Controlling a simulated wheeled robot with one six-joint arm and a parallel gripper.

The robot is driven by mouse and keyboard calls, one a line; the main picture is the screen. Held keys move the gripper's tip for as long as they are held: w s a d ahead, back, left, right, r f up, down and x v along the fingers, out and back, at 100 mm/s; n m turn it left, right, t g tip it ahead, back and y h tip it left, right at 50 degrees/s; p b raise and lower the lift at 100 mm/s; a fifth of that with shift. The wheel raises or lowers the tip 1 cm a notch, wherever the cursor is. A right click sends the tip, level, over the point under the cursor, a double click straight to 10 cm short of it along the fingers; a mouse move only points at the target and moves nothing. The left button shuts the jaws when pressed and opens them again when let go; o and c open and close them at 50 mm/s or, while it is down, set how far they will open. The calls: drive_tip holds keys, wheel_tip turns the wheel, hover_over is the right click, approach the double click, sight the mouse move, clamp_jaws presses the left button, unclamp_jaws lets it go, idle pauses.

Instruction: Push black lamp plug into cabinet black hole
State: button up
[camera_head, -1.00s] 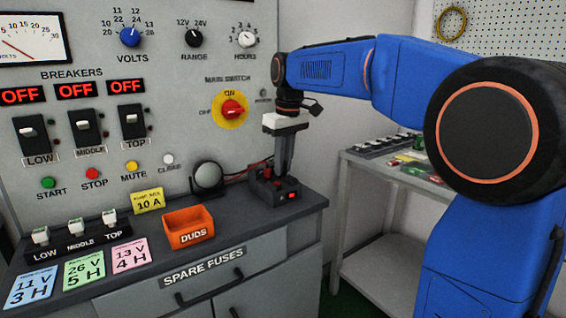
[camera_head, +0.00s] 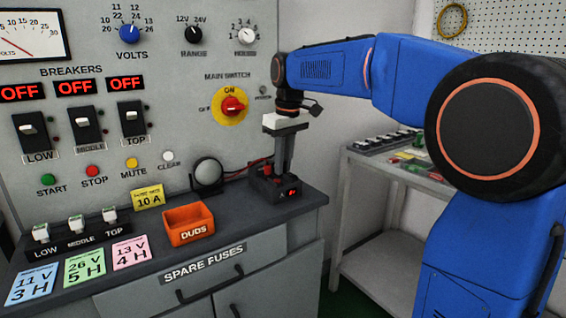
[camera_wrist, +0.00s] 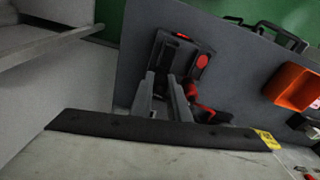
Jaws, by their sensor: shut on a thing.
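My gripper (camera_head: 282,168) points down at the black box with red parts (camera_head: 264,193) on the right end of the bench. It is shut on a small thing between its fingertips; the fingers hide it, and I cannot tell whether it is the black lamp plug. In the wrist view, the fingers (camera_wrist: 164,80) reach the black box (camera_wrist: 178,58). A round lamp (camera_head: 208,174) stands left of the box, with a red lead (camera_head: 242,169) between them. The grey cabinet panel (camera_head: 190,125) stands behind; a small dark round spot (camera_head: 262,90) shows right of the main switch.
A fuse holder row (camera_head: 78,241) and coloured cards lie further left. A side table (camera_head: 375,178) with several items stands to the right. Free bench top lies in front of the box.

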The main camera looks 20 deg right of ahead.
drive_tip(key=o, duration=1.3)
drive_tip(key=shift+o, duration=0.2)
drive_tip(key=shift+r, duration=2.75)
